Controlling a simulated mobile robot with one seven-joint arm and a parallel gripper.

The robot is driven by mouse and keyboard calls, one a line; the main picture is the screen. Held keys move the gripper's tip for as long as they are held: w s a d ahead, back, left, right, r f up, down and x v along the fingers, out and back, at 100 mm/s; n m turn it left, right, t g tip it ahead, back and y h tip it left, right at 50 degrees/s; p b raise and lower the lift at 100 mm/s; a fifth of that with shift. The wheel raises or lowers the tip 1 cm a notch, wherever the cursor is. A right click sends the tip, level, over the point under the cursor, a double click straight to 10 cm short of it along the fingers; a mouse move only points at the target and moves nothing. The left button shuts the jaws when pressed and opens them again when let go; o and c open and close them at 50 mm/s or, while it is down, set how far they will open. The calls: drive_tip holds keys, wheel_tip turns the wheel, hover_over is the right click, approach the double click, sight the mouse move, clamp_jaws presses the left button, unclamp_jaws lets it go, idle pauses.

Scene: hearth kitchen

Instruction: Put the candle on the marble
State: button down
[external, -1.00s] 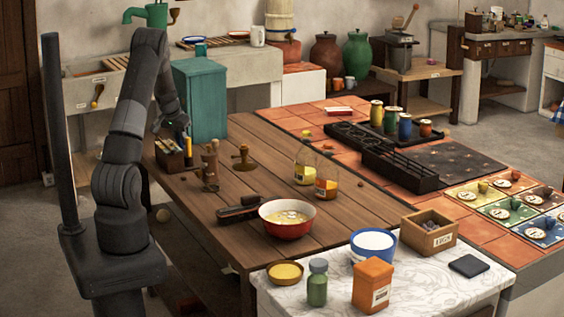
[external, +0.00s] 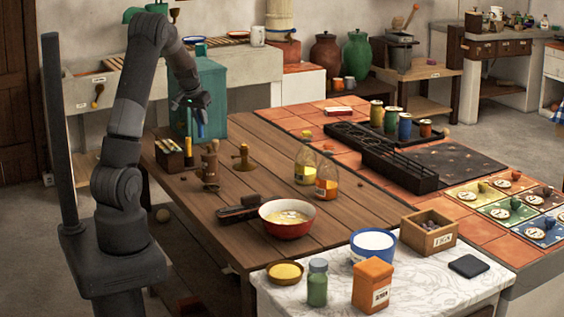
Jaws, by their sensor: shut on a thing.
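My gripper (external: 194,106) is shut on a slim blue candle (external: 200,126) and holds it upright in the air, in front of the teal cabinet. The candle hangs below the jaws, above the far left part of the wooden table. Its top is hidden in the jaws. The marble slab (external: 432,291) is white with grey veins and lies at the near right end of the table, well away from my gripper. Its near middle and right part are bare.
A candle box (external: 170,158) with a yellow stick stands at the table's left. A brass holder (external: 243,158), two bottles (external: 306,168) and a red bowl (external: 287,219) stand on the table. A blue tub (external: 373,244), green jar (external: 317,284), orange box (external: 373,284) and wooden crate (external: 428,233) occupy the marble.

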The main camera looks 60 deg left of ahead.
drive_tip(key=shift+d+r, duration=0.1)
drive_tip(key=shift+d, duration=0.1)
